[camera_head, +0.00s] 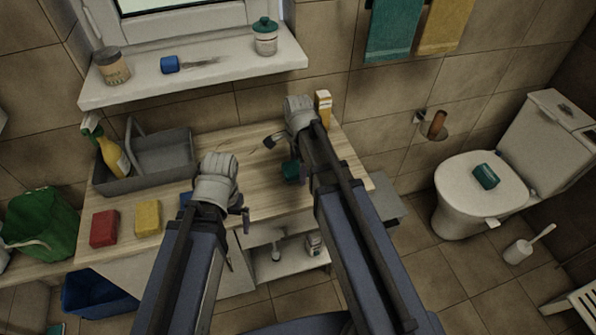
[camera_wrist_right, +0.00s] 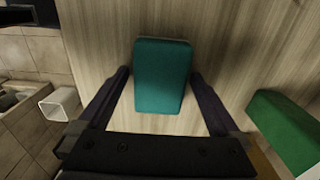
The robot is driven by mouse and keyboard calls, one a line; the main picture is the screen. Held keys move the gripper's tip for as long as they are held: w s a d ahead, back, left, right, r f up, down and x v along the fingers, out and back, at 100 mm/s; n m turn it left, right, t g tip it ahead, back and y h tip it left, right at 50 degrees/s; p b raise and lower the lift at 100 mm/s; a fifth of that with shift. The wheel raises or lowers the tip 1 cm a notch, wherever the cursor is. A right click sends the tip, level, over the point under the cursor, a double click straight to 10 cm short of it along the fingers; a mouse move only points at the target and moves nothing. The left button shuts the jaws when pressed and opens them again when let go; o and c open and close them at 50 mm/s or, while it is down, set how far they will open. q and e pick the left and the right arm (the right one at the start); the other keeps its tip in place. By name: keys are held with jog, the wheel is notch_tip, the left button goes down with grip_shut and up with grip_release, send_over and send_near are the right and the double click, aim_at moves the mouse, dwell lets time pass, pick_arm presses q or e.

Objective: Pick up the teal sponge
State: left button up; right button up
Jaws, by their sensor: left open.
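The teal sponge (camera_wrist_right: 163,75) lies on the wooden counter in the right wrist view. In the head view it shows partly, as a dark teal patch (camera_head: 290,171) beside my right arm. My right gripper (camera_wrist_right: 160,84) has one finger on each side of the sponge, with narrow gaps; its fingers are spread. Whether the fingertips touch the counter is unclear. My left gripper (camera_head: 240,214) is open and empty over the counter's front, left of the sponge; its fingers are partly hidden by the arm.
A red sponge (camera_head: 104,228) and a yellow sponge (camera_head: 148,217) lie at the counter's left front. A grey caddy (camera_head: 163,155) with a spray bottle (camera_head: 112,154) stands behind them. A green object (camera_wrist_right: 287,128) is right of my right gripper. Another teal block (camera_head: 485,176) sits on the toilet lid.

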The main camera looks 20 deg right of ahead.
aim_at(298, 166)
jog(key=c, duration=1.3)
jog(key=shift+c, duration=0.2)
jog(key=shift+r, duration=0.15)
notch_tip(298, 166, up, 10)
jog(key=p, duration=1)
jog(key=shift+f, duration=0.2)
